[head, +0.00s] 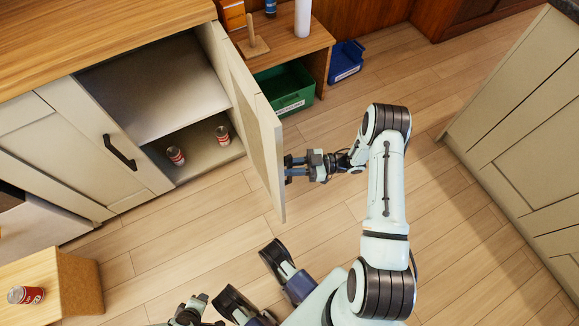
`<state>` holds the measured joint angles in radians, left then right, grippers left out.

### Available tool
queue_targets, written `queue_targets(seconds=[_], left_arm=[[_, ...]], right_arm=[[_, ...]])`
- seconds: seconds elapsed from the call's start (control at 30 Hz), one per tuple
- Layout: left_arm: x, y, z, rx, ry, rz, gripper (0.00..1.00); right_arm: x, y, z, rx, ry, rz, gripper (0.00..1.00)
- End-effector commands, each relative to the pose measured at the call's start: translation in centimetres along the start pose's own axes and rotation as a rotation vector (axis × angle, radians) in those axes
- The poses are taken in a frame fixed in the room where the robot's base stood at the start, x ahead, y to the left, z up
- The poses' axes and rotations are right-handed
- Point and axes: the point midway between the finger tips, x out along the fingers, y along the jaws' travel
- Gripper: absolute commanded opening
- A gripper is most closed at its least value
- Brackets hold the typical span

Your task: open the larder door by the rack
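The larder door (252,118), a pale cabinet door next to the wooden rack, stands swung wide open, edge-on to me. Behind it the cupboard (150,88) shows a shelf and two red-and-white cans (176,155) (222,134) on its floor. My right gripper (288,170) is at the door's outer face, near its free edge. That face and any handle on it are turned away from me, and I cannot tell whether the fingers hold anything. My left gripper (190,312) is low at the bottom edge, partly cut off, its fingers unclear.
The wooden rack (290,42) holds a green crate (285,90); a blue bin (346,60) stands beside it. A closed door with a black handle (120,153) is left of the opening. A can (26,295) stands on a wooden box (78,285). Pale cabinets (525,150) line the right; floor between is clear.

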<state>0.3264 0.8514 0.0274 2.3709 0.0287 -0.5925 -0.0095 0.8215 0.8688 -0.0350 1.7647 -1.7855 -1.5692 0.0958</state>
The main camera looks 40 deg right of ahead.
Motion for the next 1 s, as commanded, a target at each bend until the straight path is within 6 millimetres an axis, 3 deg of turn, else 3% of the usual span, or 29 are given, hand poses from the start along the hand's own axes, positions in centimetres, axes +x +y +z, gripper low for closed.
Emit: queue_targets(seconds=[0.2, 0.23, 0.27, 0.67, 0.77, 1.0], left_arm=[[0.0, 0.0, 0.0, 0.000, 0.000, 0.000, 0.43], [0.0, 0.0, 0.0, 0.000, 0.000, 0.000, 0.43], [0.0, 0.0, 0.0, 0.000, 0.000, 0.000, 0.43], [-0.1, 0.1, -0.1, 0.001, 0.004, 0.002, 0.43], [-0.3, 0.3, -0.4, 0.003, 0.013, 0.006, 0.43], [-1.0, 0.8, -0.6, 0.008, 0.017, 0.013, 0.43]], right_arm=[[-0.1, 0.1, 0.2, 0.000, -0.006, 0.004, 0.00], [-0.1, 0.1, 0.2, 0.000, -0.006, 0.004, 0.33], [-0.1, 0.1, 0.2, 0.000, -0.006, 0.004, 0.41], [-0.7, 0.1, 0.0, -0.001, -0.002, 0.003, 0.41], [-2.1, 0.1, 0.1, -0.001, -0.005, 0.006, 0.41], [-7.5, 0.1, 0.1, -0.002, -0.006, 0.006, 0.41]])
